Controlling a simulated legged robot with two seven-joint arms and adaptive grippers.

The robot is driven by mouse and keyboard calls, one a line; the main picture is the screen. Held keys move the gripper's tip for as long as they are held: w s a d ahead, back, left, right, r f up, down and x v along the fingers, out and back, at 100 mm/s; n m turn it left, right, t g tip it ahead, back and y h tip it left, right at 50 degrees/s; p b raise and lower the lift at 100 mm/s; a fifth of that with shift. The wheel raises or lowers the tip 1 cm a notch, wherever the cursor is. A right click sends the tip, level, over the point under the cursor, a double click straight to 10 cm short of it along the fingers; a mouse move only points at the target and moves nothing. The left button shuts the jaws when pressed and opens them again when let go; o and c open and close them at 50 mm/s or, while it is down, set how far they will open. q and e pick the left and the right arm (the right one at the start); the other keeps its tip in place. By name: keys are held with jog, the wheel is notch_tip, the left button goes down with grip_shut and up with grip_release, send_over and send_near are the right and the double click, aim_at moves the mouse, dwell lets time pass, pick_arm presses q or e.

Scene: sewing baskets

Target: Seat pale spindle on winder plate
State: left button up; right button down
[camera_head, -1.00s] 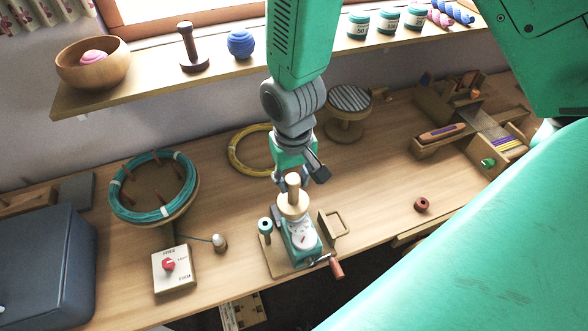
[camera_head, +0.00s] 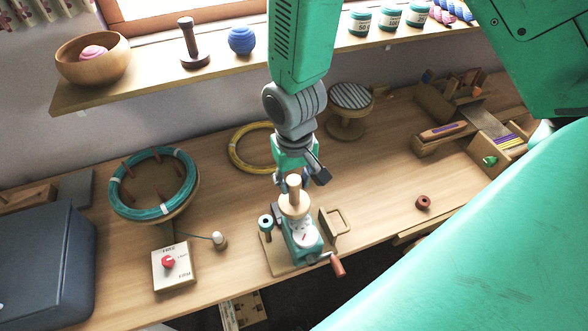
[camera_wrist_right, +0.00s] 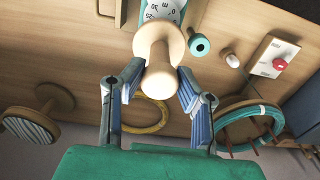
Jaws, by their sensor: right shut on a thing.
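The pale spindle (camera_head: 294,203) is upright, with a wide lower flange and a narrower top. It also shows in the right wrist view (camera_wrist_right: 158,40). My right gripper (camera_head: 291,181) is shut on its upper part, with one finger on each side in the wrist view (camera_wrist_right: 161,78). The teal winder (camera_head: 304,240) stands on a wooden base, with a marked white dial face and a crank at its lower right. The spindle's flange is over the winder top and hides the winder plate; I cannot tell whether they touch. My left gripper is out of view.
A teal spool (camera_head: 266,225) stands close left of the winder, and a wooden bracket (camera_head: 337,221) close right. A tension box (camera_head: 174,267) and teal yarn ring (camera_head: 119,198) are further left. A yellow ring (camera_head: 237,155) lies behind. Bare table lies right, around a brown ring (camera_head: 423,202).

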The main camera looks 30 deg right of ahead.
jog(key=shift+a+f, duration=0.1)
jog(key=shift+f, duration=0.2)
jog(key=shift+f, duration=0.3)
jog(key=c, duration=1.1)
grip_release()
jog(key=shift+c, duration=0.2)
jog(key=shift+r, duration=0.3)
notch_tip(320, 180, up, 10)
jog(key=shift+r, duration=0.65)
